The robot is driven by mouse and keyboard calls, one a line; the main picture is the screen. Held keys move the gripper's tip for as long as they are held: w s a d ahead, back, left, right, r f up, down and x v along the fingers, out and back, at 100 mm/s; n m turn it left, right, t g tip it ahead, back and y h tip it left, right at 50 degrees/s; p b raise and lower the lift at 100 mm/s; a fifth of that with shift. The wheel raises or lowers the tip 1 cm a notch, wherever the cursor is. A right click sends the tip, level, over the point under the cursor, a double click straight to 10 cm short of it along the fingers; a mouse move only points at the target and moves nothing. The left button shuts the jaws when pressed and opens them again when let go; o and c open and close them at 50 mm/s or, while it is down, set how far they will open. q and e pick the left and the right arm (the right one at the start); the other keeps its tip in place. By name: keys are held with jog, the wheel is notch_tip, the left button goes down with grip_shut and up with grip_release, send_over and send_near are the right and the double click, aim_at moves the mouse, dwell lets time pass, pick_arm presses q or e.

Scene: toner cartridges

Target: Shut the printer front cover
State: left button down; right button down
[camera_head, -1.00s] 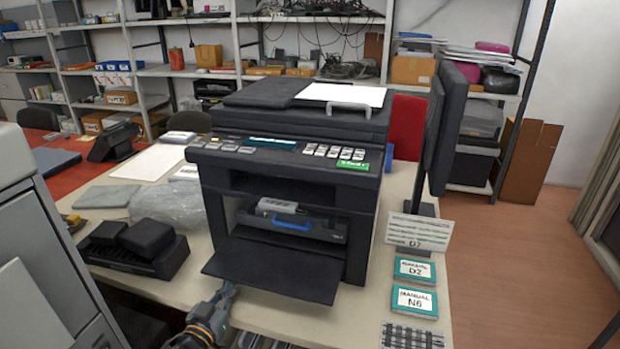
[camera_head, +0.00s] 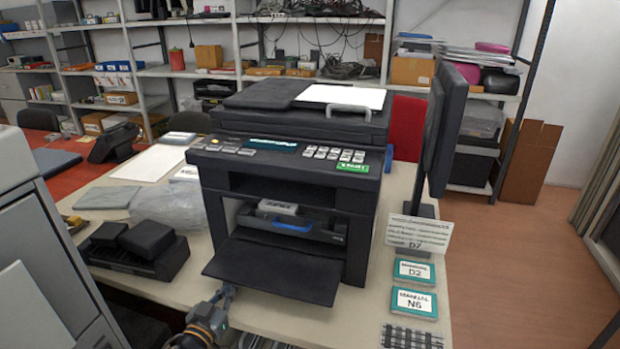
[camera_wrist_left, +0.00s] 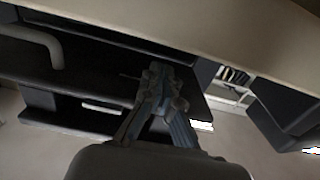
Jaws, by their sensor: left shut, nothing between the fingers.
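The black printer (camera_head: 290,175) stands on the table. Its front cover (camera_head: 268,272) is folded down and sticks out flat toward me, leaving the bay open. A toner cartridge with a blue handle (camera_head: 285,225) sits inside the bay. My left gripper (camera_head: 226,292) is low at the table's front edge, below and near the cover's front left part; I cannot tell whether it touches the cover. In the left wrist view the left gripper's fingers (camera_wrist_left: 160,72) are together with nothing between them. My right gripper is not in view.
A black tray (camera_head: 135,260) and a plastic bag (camera_head: 168,212) lie left of the printer. On the right are a dark upright screen (camera_head: 445,130), a white sign (camera_head: 418,233) and teal manuals (camera_head: 413,302). A grey cabinet (camera_head: 45,240) stands at the near left.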

aim_at(231, 274)
pick_arm(q)
jog(key=shift+r+p, duration=0.65)
jog(key=shift+r, duration=0.2)
jog(key=shift+w+d+r+p, duration=0.1)
jog(key=shift+w+r+p, duration=0.05)
jog(key=shift+r+p, duration=0.6)
jog(key=shift+w+r+p, duration=0.1)
jog(key=shift+r+p, duration=0.55)
jog(key=shift+r, duration=0.1)
jog(key=shift+w+d+r+p, duration=0.1)
jog(key=shift+w+r+p, duration=0.2)
jog(key=shift+r+p, duration=0.3)
jog(key=shift+w+d+r+p, duration=0.1)
jog(key=shift+w+r+p, duration=0.15)
jog(key=shift+r+p, duration=0.3)
jog(key=shift+r, duration=0.1)
